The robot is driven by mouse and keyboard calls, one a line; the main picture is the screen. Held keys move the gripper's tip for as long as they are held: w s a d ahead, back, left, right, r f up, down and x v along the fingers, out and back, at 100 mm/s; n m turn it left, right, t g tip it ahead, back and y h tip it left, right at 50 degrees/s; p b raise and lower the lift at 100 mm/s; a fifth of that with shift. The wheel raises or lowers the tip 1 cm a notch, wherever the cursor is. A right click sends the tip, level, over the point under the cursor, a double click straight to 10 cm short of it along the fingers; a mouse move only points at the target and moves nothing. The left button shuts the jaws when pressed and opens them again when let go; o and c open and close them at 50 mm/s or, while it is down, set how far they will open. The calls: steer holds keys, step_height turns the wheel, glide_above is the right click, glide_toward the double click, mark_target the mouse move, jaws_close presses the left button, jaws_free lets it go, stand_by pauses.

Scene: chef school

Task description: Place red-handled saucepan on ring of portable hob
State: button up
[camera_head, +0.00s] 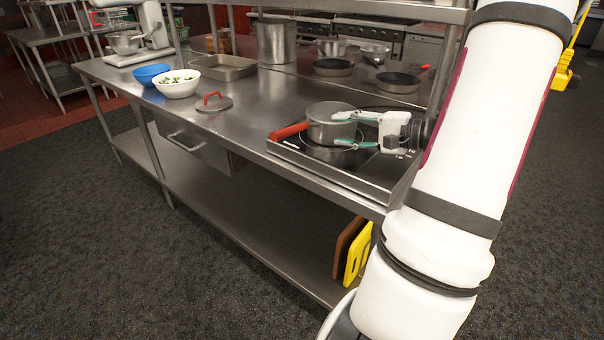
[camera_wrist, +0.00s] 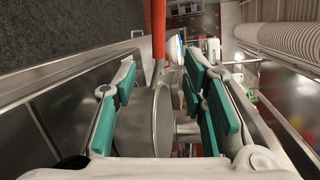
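The grey saucepan (camera_head: 322,128) with a red handle (camera_head: 288,131) is upright over the portable hob (camera_head: 350,175), its handle pointing left past the hob's edge. Whether its base touches the ring is hidden. My gripper (camera_head: 337,129) is at the pan's right side, its teal-padded fingers spread apart. In the wrist view the pan wall (camera_wrist: 153,118) lies between the pads of my gripper (camera_wrist: 165,112), nearer the left pad, with a gap towards the right one. The red handle (camera_wrist: 158,30) extends away beyond the fingertips. I see no firm grip.
A red-handled lid (camera_head: 213,104) lies on the counter left of the hob. A white bowl (camera_head: 178,88), blue bowl (camera_head: 150,75) and metal tray (camera_head: 224,70) stand further left. Frying pans (camera_head: 398,83) and a stockpot (camera_head: 276,42) are behind. The counter's middle is clear.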

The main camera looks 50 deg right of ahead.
steer(key=w+a+r+n+g+y, duration=0.15)
steer(key=a+n+g, duration=0.25)
steer(key=a, duration=0.7)
steer(key=w+a+r+n+g+y, duration=0.1)
steer(key=a+n+g+y, duration=0.3)
steer(key=a, duration=0.8)
steer(key=s+a+n+g+h, duration=0.3)
steer(key=s+a+g, duration=0.25)
steer(key=a, duration=0.45)
steer(key=s+a+n+t+h, duration=0.1)
steer(key=s+a+n+h, duration=0.1)
steer(key=s+n+h, duration=0.4)
steer(key=shift+s+a+r+h, duration=0.3)
steer(key=shift+s+h, duration=0.15)
steer(key=shift+s, duration=1.55)
steer(key=shift+r, duration=0.1)
steer(key=shift+t, duration=0.65)
step_height(320, 180, up, 6)
steer(key=p, duration=0.4)
steer(key=shift+w+d+f, duration=0.1)
steer(key=shift+f, duration=0.1)
